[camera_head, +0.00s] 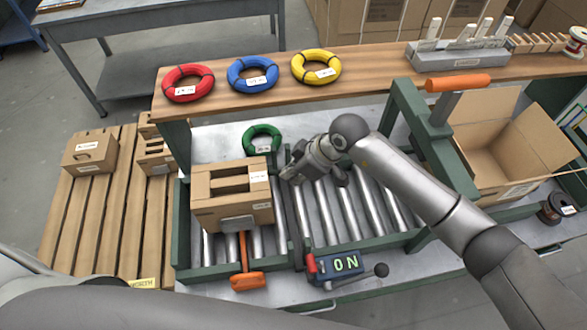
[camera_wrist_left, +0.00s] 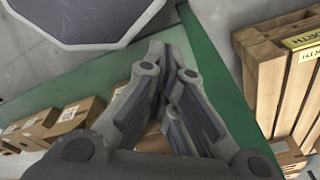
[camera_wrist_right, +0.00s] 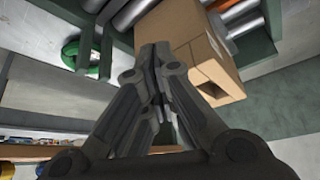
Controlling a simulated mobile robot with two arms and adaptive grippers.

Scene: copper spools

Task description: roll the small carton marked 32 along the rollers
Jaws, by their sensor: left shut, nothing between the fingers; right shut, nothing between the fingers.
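A brown carton (camera_head: 205,215) with slots in its top and white labels sits on the left end of the rollers (camera_head: 318,215); I cannot read its mark. It also shows in the right wrist view (camera_wrist_right: 222,65), just past the fingers. My right gripper (camera_head: 287,173) is shut and empty, just right of the carton's far right side; I cannot tell if it touches. It also shows in the right wrist view (camera_wrist_right: 155,50). My left gripper (camera_wrist_left: 170,50) is shut and empty in the left wrist view; the head view does not show its fingers.
A green coil (camera_head: 262,133) lies behind the rollers. Red, blue and yellow coils (camera_head: 316,67) lie on the wooden shelf. A green gate frame (camera_head: 445,150) spans the right end, with an open box (camera_head: 500,185) beyond. An ON panel (camera_head: 341,264) stands in front. Cartons (camera_head: 90,152) stand on the left pallet.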

